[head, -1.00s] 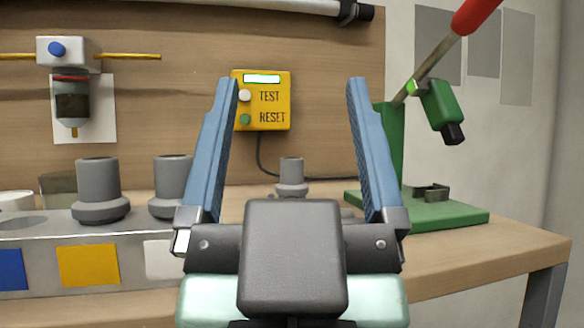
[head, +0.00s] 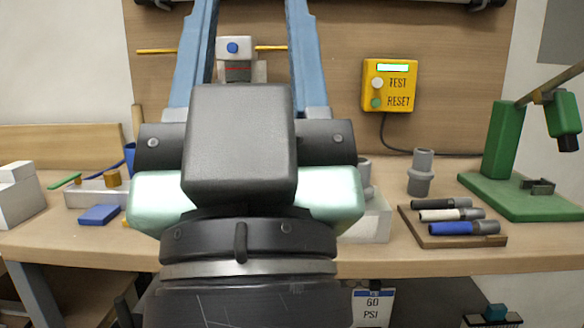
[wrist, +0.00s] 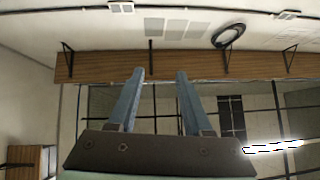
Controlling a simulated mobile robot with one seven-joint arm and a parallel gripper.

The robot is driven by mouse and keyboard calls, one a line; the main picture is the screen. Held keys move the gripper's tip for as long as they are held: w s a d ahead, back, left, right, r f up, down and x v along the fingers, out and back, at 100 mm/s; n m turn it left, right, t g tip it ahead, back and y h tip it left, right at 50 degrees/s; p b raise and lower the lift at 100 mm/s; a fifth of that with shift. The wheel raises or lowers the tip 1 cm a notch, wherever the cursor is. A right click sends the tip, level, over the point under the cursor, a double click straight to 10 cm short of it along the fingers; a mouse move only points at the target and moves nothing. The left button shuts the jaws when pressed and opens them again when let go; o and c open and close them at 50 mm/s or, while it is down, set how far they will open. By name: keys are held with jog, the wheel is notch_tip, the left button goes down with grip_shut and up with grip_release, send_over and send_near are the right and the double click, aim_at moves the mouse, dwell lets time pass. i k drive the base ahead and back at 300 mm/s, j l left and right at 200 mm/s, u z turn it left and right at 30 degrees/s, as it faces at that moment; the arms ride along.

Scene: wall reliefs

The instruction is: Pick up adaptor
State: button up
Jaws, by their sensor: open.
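A grey stepped adaptor (head: 421,173) stands upright on the bench, to the right of my gripper in the head view. Another grey cylindrical part (head: 365,172) shows only as a sliver, mostly hidden behind my gripper's body. My gripper (head: 250,8) is open and empty, with its two blue fingers pointing up and apart. In the wrist view the open fingers (wrist: 160,76) have nothing between them, and no adaptor shows there.
A wooden tray (head: 452,241) holds black, white and blue handled tools. A green press (head: 500,150) stands at right. Blue and white blocks (head: 98,214) lie at left. The wrist view faces a wooden shelf (wrist: 200,66).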

aim_at(421, 174)
jog(key=l+u, duration=0.4)
jog(key=l, duration=0.25)
jog(key=l+u, duration=0.45)
jog(key=l, duration=0.2)
